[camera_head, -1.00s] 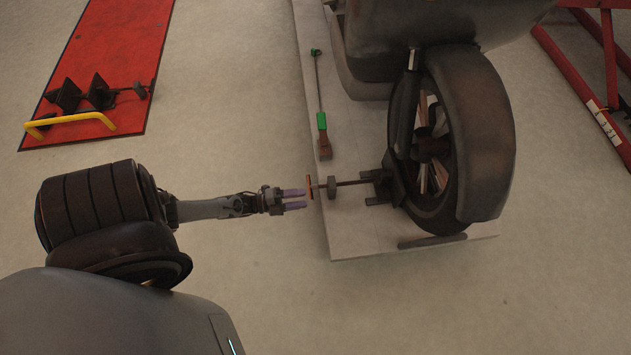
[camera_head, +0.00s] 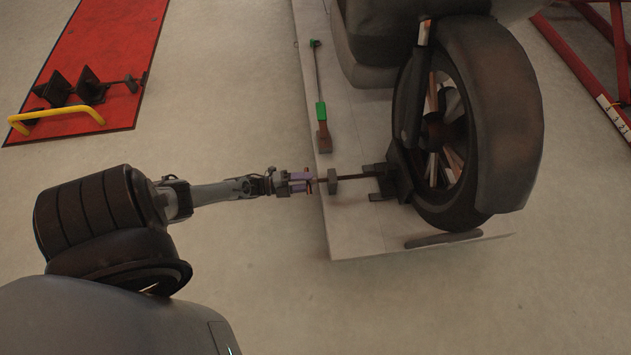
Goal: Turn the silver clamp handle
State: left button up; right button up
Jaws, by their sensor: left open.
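The clamp (camera_head: 380,182) sits at the motorcycle wheel on the pale lift platform. Its screw rod (camera_head: 352,176) runs left through a small grey block (camera_head: 332,181). The clamp handle (camera_head: 309,181) is at the rod's left end, past the platform edge, and looks brownish rather than silver. My right gripper is not in view.
A motorcycle wheel (camera_head: 515,120) stands right of the clamp. A red lift (camera_head: 110,50) with a yellow bar (camera_head: 60,115) is at upper left. The floor in front is clear.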

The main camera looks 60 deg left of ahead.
aim_at(311, 181)
pick_arm(q)
jog(key=shift+b+x, duration=0.4)
jog(key=shift+x, duration=1.45)
